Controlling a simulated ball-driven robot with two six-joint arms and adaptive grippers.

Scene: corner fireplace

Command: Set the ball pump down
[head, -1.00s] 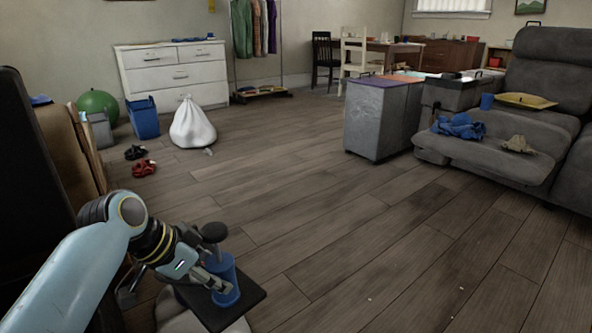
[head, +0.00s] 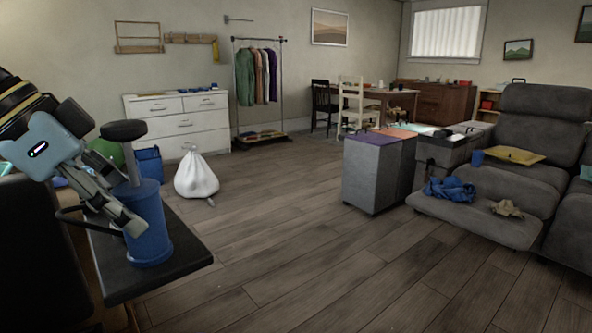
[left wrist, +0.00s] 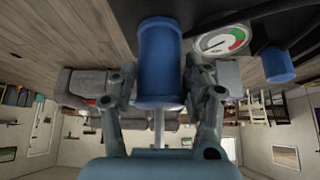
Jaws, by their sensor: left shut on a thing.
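The ball pump (head: 153,222) is a blue upright cylinder with a dark T-shaped handle, at the left of the head view. My left gripper (head: 128,215) is shut on the cylinder from the left. In the left wrist view the pump's blue barrel (left wrist: 160,60) sits between the two fingers. A round gauge (left wrist: 222,41), a black hose and a smaller blue cylinder (left wrist: 279,65) show beside it. My right gripper is out of view.
The wooden floor (head: 290,265) is clear in the middle. A white sack (head: 196,178) and a blue bin (head: 149,166) stand before the white dresser (head: 177,125). Grey boxes (head: 374,178) and a grey sofa (head: 490,215) are on the right. A green ball (head: 106,151) is partly hidden.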

